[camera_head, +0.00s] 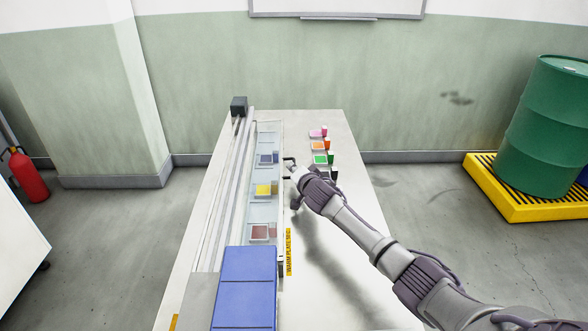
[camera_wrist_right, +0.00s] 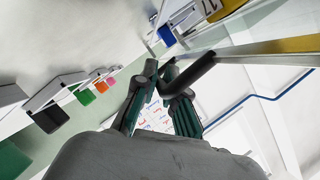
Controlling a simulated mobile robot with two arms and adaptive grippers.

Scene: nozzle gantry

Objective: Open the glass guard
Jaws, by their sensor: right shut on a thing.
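The glass guard (camera_head: 266,212) is a clear, long panel over the gantry bed on the left half of the table. Colored blocks show through it. A dark handle (camera_head: 287,159) sits on its right side, and a dark bar of it shows in the right wrist view (camera_wrist_right: 190,75). My right gripper (camera_head: 291,169) is at this handle, with its green-padded fingers (camera_wrist_right: 165,82) closed on the bar. The exact contact between fingers and bar is partly hidden. My left gripper is not in view.
Small colored blocks, one of them orange (camera_head: 318,146), stand in a row on the table right of the guard. A blue cover (camera_head: 245,290) lies at the near end, beside a yellow label strip (camera_head: 289,252). The table's right front is clear. A green drum (camera_head: 545,130) stands far right.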

